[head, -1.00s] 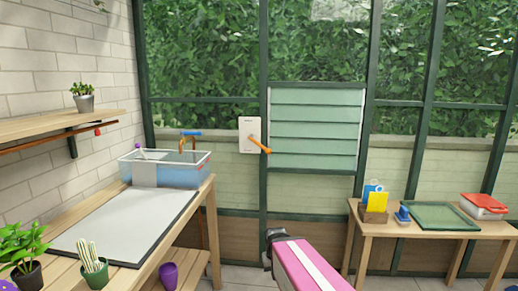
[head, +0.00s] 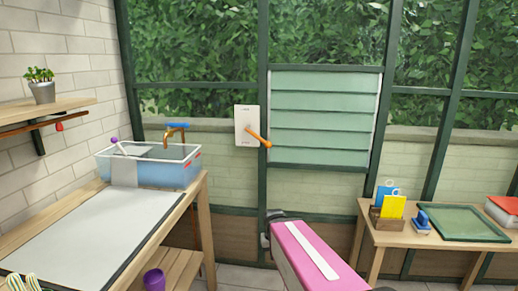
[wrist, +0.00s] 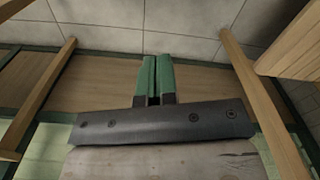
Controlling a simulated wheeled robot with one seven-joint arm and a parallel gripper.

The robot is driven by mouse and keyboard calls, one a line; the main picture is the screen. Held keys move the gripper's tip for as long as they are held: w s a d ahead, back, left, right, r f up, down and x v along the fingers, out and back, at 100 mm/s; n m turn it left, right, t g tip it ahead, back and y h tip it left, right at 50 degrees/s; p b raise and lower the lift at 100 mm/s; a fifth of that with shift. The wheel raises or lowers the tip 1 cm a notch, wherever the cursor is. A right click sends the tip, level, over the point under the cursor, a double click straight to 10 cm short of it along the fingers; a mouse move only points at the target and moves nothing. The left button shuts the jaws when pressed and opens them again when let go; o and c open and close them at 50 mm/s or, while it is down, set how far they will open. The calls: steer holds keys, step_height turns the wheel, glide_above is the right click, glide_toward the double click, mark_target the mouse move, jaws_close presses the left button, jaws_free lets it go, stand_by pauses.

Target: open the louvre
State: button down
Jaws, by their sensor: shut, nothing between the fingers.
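The louvre (head: 322,117) is a panel of several pale green slats in the dark green window frame, and its slats look shut. Its orange crank handle (head: 259,138) sits on a white plate (head: 246,120) just left of the louvre and slants down to the right. My pink arm shows at the bottom middle of the head view, below the louvre and handle, and its fingertips are hidden there. In the wrist view my gripper (wrist: 155,80) has its green fingers together with nothing between them. It is apart from the handle, which the wrist view does not show.
On the left bench stand a clear blue bin (head: 150,168) and a white mat (head: 90,232). A right table (head: 400,232) holds seed packets (head: 390,203), a blue brush (head: 422,220) and a green tray (head: 462,223). The floor between them is open.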

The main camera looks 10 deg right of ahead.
steer(key=w+d+r+n+t+h, duration=0.2)
steer(key=w+d+r+n+h, duration=0.15)
steer(key=w+h, duration=0.35)
steer(key=w+d+r+n+t+h, duration=0.3)
steer(key=w+r+n+h, duration=0.15)
steer(key=w, duration=0.45)
steer(key=w+a+r+n+t+h, duration=0.3)
steer(key=w+a+r+n+t, duration=0.9)
steer(key=r, duration=0.4)
steer(key=shift+w+a+r+t, duration=0.35)
steer(key=shift+w+a+t, duration=0.35)
steer(key=shift+a, duration=0.4)
steer(key=shift+w, duration=0.15)
steer(key=shift+s+d+r+x, duration=0.2)
steer(key=shift+s+r+x, duration=0.15)
steer(key=shift+x, duration=1.8)
steer(key=shift+s+d+r+x, duration=0.15)
steer(key=shift+s+r+x, duration=0.2)
steer(key=shift+x, duration=1.75)
steer(key=shift+s+d+r+x, duration=0.2)
steer(key=shift+s+r+x, duration=0.15)
steer(key=shift+x, duration=1.8)
